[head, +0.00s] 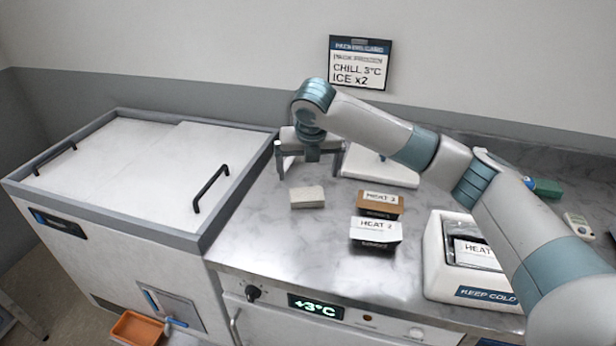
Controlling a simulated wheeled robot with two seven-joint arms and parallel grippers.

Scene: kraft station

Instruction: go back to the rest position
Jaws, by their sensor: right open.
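My right gripper (309,170) is above the marble-look counter, towards its back left, with its fingers pointing down. The fingers are apart and I see nothing held between them. My right arm reaches in from the lower right, across the right part of the counter. A pale grey block (307,197) lies on the counter in front of the gripper, apart from it in the picture. My left gripper is not in view.
A chest with a closed white lid (120,165) stands left. Brown (380,204) and white (376,231) HEAT boxes sit mid-counter. A white KEEP COLD box (434,262) holds a HEAT pack. A white slab (405,177) lies behind. The front-left counter is clear.

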